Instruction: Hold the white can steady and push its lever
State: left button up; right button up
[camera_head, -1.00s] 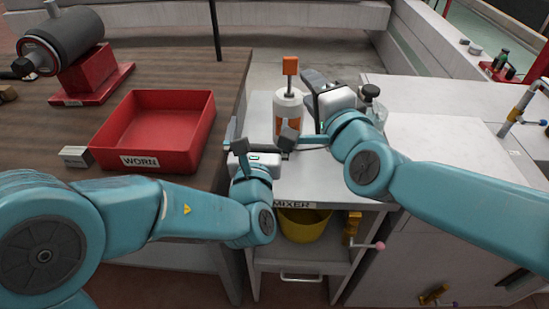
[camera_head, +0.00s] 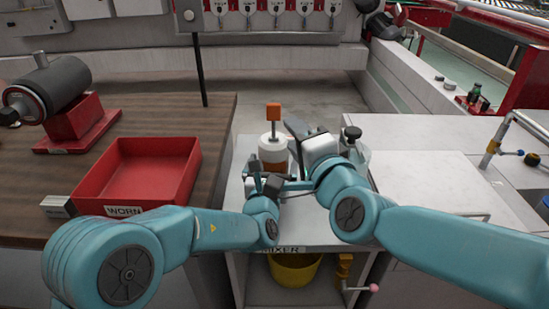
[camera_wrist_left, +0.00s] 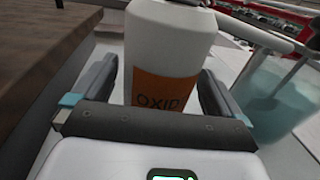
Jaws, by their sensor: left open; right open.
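The white can (camera_head: 273,149) stands upright on the grey mixer cart, with an orange-tipped lever (camera_head: 273,113) sticking up from its top. In the left wrist view the can (camera_wrist_left: 172,38) shows its orange "OXID" label, and its top is cut off. My left gripper (camera_head: 268,172) is open low at the can's near side. In the left wrist view its fingers lie either side of the can, with a visible gap on the left; contact on the right is unclear. My right gripper (camera_head: 297,134) is open, just right of the can and below the lever's tip.
A jar with a black knob (camera_head: 351,133) stands right of the can, close to my right gripper. A red "WORN" tray (camera_head: 104,210) sits on the wooden bench at left. A yellow bucket (camera_head: 294,269) is under the cart top. The white counter (camera_head: 440,150) at right is mostly clear.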

pick_arm(q)
jog(key=shift+w+d, duration=0.2)
jog(key=shift+w, duration=1.3)
jog(key=c, duration=1.2)
jog(key=o, duration=0.5)
jog(key=shift+c, duration=0.7)
pick_arm(e)
grip_shut()
